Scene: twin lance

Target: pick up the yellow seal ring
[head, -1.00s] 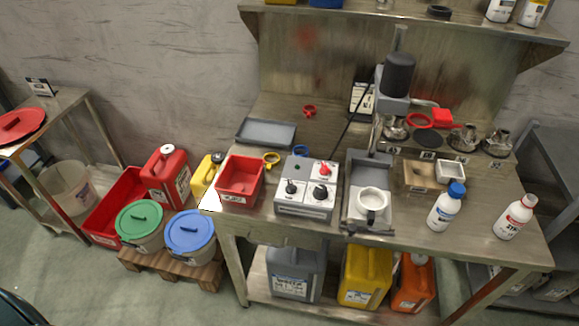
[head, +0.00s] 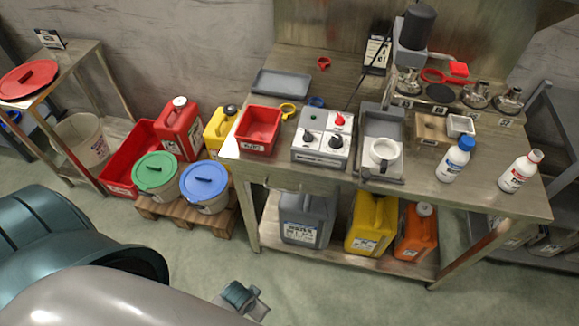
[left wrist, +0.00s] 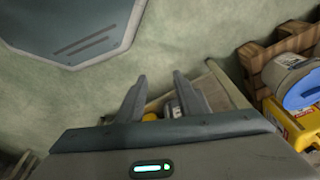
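The yellow seal ring (head: 287,110) lies flat on the steel bench (head: 225,155), between the red bin and the grey control box. It is fully visible in the head view; I cannot make it out in the left wrist view. My left arm comes in low at the left of the head view, well in front of the bench. In the left wrist view my left gripper (left wrist: 158,86) has its two fingers apart with nothing held between them. It is away from the ring.
The red bin (head: 258,129) is left of the ring, the control box (head: 322,151) right. A blue ring (head: 317,102) and red ring (head: 323,63) lie nearby; a grey tray (head: 281,83) is behind. Buckets with green (head: 155,172) and blue lids (head: 203,181) stand on a pallet.

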